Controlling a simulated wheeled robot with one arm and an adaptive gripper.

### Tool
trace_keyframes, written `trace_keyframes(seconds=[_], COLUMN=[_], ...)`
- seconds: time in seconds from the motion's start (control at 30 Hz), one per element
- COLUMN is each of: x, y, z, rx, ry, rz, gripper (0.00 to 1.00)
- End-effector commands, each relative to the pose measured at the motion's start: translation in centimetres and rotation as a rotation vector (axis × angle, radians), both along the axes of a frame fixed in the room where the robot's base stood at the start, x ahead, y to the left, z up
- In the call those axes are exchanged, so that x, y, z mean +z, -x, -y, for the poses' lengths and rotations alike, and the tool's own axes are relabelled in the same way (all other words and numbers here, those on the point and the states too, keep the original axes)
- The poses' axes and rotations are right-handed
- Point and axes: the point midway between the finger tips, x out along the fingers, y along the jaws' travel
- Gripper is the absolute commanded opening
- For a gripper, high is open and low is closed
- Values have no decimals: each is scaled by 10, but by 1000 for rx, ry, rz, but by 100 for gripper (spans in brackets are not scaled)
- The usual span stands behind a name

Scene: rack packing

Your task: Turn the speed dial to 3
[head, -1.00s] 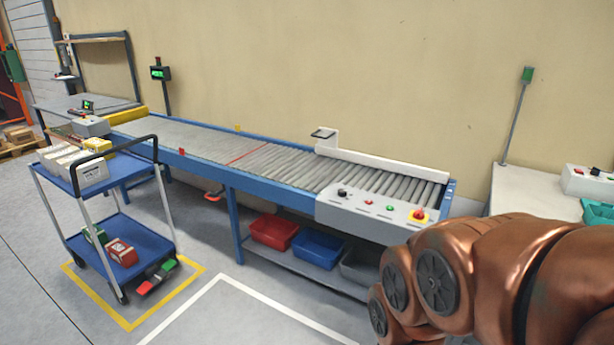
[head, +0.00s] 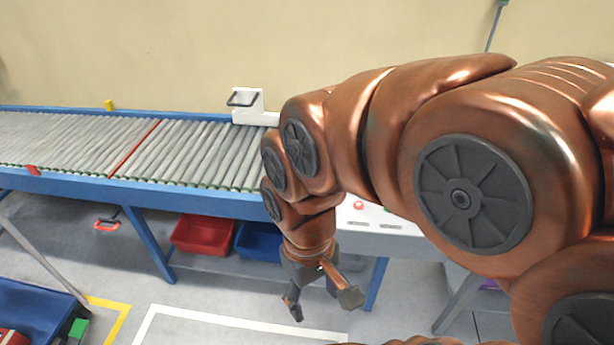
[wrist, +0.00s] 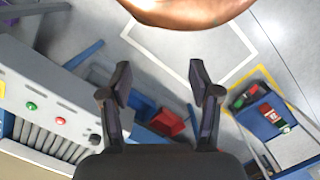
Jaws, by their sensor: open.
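The grey control panel (head: 375,222) on the conveyor's near edge shows only in part in the head view, behind my arm. It lies at the left of the wrist view (wrist: 50,92). A small dark knob, apparently the speed dial (wrist: 94,140), sits at the panel's end nearest my gripper there; its setting is too small to read. The dial is hidden by my arm in the head view. My gripper (head: 318,300) hangs in front of the conveyor, pointing down. In the wrist view its fingers (wrist: 162,78) are apart and empty, beside the panel and not touching it.
A red button (wrist: 60,120) and a green button (wrist: 31,106) share the panel. A red bin (head: 203,234) and a blue bin (head: 259,240) stand under the roller conveyor (head: 195,152). A blue cart (head: 35,310) is at the lower left. The floor in front is clear.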

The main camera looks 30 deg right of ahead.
Motion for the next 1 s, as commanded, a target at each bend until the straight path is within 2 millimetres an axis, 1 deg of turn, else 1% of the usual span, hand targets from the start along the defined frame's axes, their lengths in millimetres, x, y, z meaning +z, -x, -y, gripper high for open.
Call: trace_keyframes(seconds=[0.13, 0.27, 0.4, 0.47, 0.5, 0.67, 0.7, 0.77, 0.8, 0.9, 1.0], x=[1, 4, 4, 3, 2, -7, -10, -15, -19, -29, -38], y=[-39, -83, -129, -147, -160, -205, -216, -232, -241, -261, -274], z=[5, 17, 35, 45, 52, 87, 98, 115, 126, 155, 181], rx=[34, 62, 79, 83, 83, 75, 69, 61, 53, 31, 12], ry=[-17, -34, -50, -57, -62, -73, -75, -75, -75, -75, -70], rz=[15, 37, 66, 74, 82, 105, 111, 120, 126, 138, 145], gripper=[65, 65, 65, 65, 65, 65, 65, 65, 65, 65, 65])
